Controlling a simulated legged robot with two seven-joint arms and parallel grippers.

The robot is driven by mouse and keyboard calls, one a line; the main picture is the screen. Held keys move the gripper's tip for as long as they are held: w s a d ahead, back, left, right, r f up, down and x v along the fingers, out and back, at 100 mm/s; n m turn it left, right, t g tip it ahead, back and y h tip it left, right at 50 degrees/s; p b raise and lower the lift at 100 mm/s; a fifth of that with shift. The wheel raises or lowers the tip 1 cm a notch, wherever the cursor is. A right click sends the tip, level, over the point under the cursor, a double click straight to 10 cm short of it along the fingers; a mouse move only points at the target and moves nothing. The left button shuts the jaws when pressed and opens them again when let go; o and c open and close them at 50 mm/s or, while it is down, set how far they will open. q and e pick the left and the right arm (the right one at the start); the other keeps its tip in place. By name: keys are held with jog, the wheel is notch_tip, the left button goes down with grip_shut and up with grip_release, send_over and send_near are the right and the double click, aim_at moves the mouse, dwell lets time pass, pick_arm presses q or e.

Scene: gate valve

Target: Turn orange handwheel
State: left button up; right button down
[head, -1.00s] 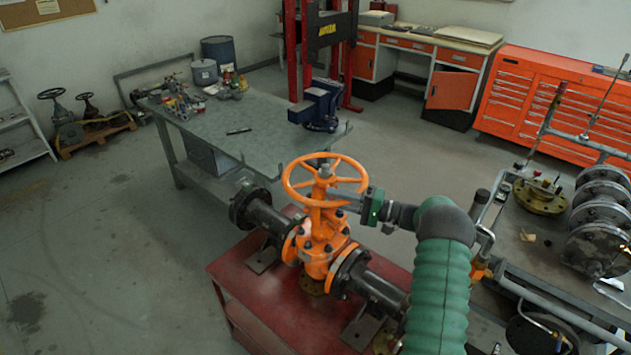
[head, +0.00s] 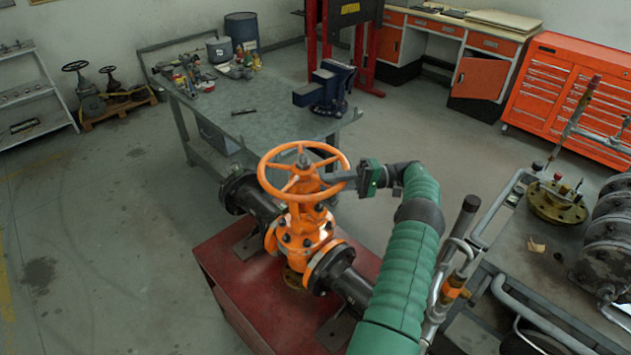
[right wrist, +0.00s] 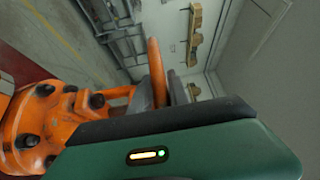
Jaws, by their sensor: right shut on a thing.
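The orange handwheel (head: 268,183) sits on top of the orange gate valve (head: 300,236), with black pipe flanges on both sides. My right gripper (head: 335,183) comes in from the right on a green sleeved arm and is shut on the wheel's right rim. In the right wrist view, the rim (right wrist: 156,72) stands between the grey fingers (right wrist: 160,92), and the valve body (right wrist: 40,125) shows at lower left. The fingers hide part of the rim. My left gripper is not in view.
The valve stands on a red stand (head: 225,280). Behind it is a grey workbench (head: 255,120) with a blue vise (head: 328,85). A metal cart (head: 500,265) with flanged parts stands close on the right. Open floor lies at left.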

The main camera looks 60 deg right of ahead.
dwell(0.4)
jog(key=c, duration=1.4)
grip_release()
jog(key=shift+w, duration=0.1)
jog(key=shift+o, duration=0.4)
jog(key=shift+a, duration=0.2)
jog(key=shift+r, duration=0.1)
